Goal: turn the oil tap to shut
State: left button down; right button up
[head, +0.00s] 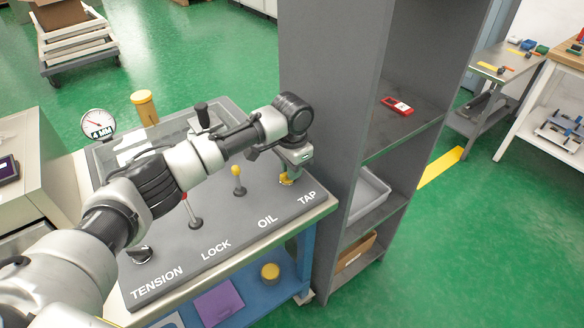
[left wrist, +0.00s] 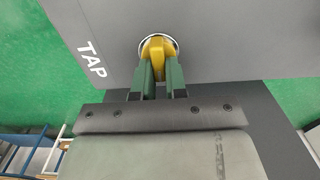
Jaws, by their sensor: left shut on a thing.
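The oil tap is a small yellow handle (head: 286,182) at the right end of the dark grey panel (head: 225,228), beside the printed word TAP. In the left wrist view the yellow tap handle (left wrist: 153,50) sits on a round pale base. My left gripper (head: 291,172) comes down on the tap from above. In the left wrist view the green fingers of my left gripper (left wrist: 160,72) are on both sides of the handle and shut on it. The fingers hide part of the handle. My right gripper is not in view.
A yellow-knobbed lever (head: 237,178) and a red-tipped lever (head: 193,218) stand on the panel left of the tap. A tall grey shelf (head: 330,130) stands close on the right. A gauge (head: 97,124) is at the panel's back left. Green floor lies open behind.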

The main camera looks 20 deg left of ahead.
pick_arm(q)
jog(key=shift+r+n+p, duration=0.2)
jog(key=shift+n+p, duration=0.1)
jog(key=shift+p, duration=0.35)
jog(key=n+p, duration=0.3)
jog(key=p, duration=0.1)
jog(key=n+p, duration=0.3)
jog(key=p, duration=0.1)
jog(key=a+n+p, duration=0.1)
jog(key=n+p, duration=0.2)
jog(key=p, duration=0.2)
jog(key=shift+w, duration=0.1)
jog(key=n+p, duration=0.2)
jog(key=n, duration=0.1)
jog(key=n+p, duration=0.1)
jog(key=shift+a+n, duration=0.25)
jog(key=shift+n, duration=0.05)
jog(key=shift+s+a+f+n+p, duration=0.1)
jog(key=shift+a+n+p, duration=0.05)
jog(key=shift+n+p, duration=0.65)
jog(key=shift+s+a+f+n+p, duration=0.1)
jog(key=shift+n+p, duration=0.35)
jog(key=shift+n, duration=0.55)
jog(key=c, duration=1.2)
grip_release()
jog(key=shift+o, duration=0.2)
